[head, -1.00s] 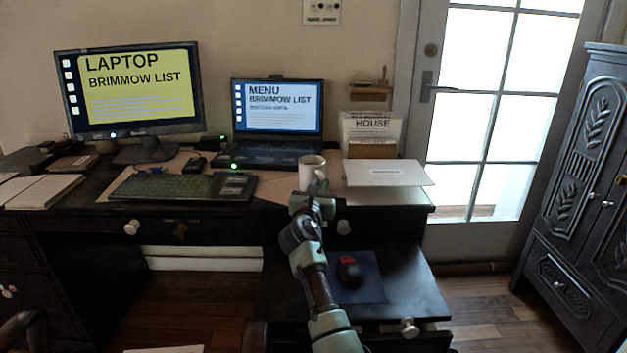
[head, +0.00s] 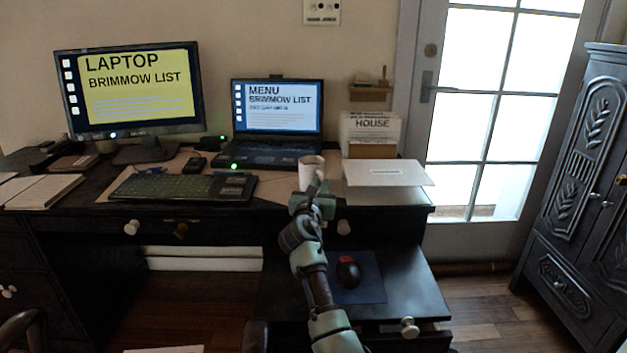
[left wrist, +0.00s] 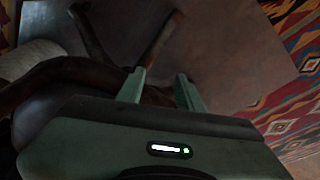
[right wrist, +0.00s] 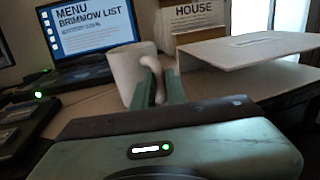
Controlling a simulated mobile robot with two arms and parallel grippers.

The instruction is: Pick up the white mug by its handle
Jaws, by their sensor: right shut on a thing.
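The white mug (head: 307,172) stands upright on the desk in front of the laptop. It also shows in the right wrist view (right wrist: 130,72), with its handle (right wrist: 153,70) facing my gripper. My right gripper (right wrist: 158,82) is shut on the mug's handle, with one finger on each side of it. In the head view my right gripper (head: 314,192) partly hides the mug's lower front. My left gripper (left wrist: 160,90) shows only in its wrist view, fingers apart and nothing between them, over a dim floor area.
The open laptop (head: 277,152) is behind the mug. The keyboard (head: 165,187) lies to the left. A lower shelf holds a mouse (head: 348,271) on a blue pad.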

